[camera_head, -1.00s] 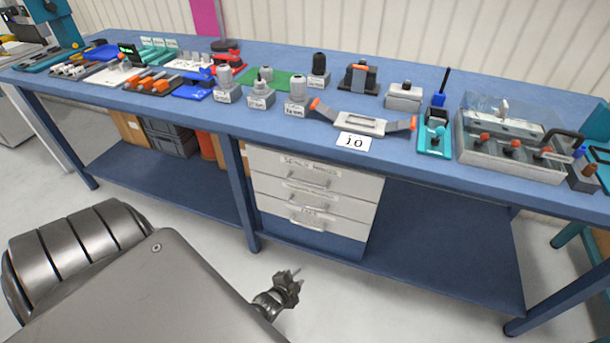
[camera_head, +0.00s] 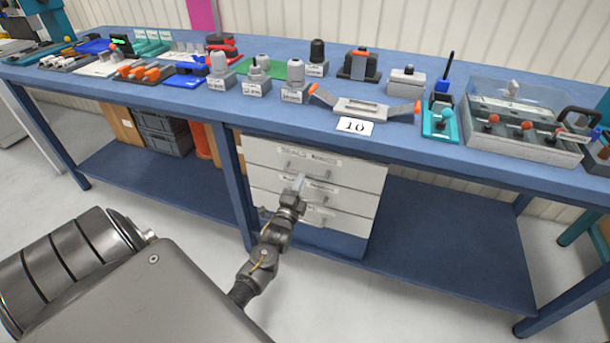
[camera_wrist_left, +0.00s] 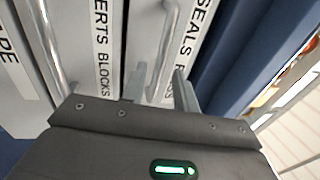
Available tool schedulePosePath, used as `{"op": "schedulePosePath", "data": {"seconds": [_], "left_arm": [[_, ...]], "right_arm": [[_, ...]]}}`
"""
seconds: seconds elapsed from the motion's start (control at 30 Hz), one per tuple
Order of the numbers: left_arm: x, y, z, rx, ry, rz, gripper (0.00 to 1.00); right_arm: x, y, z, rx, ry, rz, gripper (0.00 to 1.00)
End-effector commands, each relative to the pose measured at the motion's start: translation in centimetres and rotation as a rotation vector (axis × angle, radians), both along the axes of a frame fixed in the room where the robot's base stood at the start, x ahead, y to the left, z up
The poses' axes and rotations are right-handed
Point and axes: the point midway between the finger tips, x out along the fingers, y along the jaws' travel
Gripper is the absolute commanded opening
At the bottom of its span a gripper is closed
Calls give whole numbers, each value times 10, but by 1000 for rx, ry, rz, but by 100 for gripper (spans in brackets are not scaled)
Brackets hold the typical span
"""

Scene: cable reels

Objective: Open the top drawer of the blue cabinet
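The cabinet under the workbench has light grey drawer fronts and a blue base (camera_head: 325,241). Its top drawer (camera_head: 348,172), labelled SEALS, looks flush with the drawers below. The top drawer's bar handle (camera_head: 303,168) also shows in the left wrist view (camera_wrist_left: 168,40). My left gripper (camera_head: 298,183) is just in front of the drawers, below that handle in the head view. In the left wrist view, the gripper's two fingers (camera_wrist_left: 158,88) are apart, with the near end of the handle appearing between them. Contact cannot be told. My right gripper is not in view.
The blue workbench (camera_head: 425,155) overhangs the drawers, and its blue leg (camera_head: 233,185) stands just left of them. Tools and fixtures crowd its top. The lower shelf (camera_head: 440,235) right of the drawers is clear. Grey crates (camera_head: 168,140) stand on the left.

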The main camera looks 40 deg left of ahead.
Motion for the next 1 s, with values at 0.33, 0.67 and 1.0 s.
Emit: {"op": "schedulePosePath", "data": {"seconds": [0.33, 0.67, 1.0], "left_arm": [[37, 14, 7, -1, 2, 1, 30], [39, 14, 8, -1, 2, 0, 28], [39, 14, 7, -2, 2, 0, 0]], "right_arm": [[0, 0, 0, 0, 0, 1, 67], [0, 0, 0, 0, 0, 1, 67], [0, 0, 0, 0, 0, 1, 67]]}}
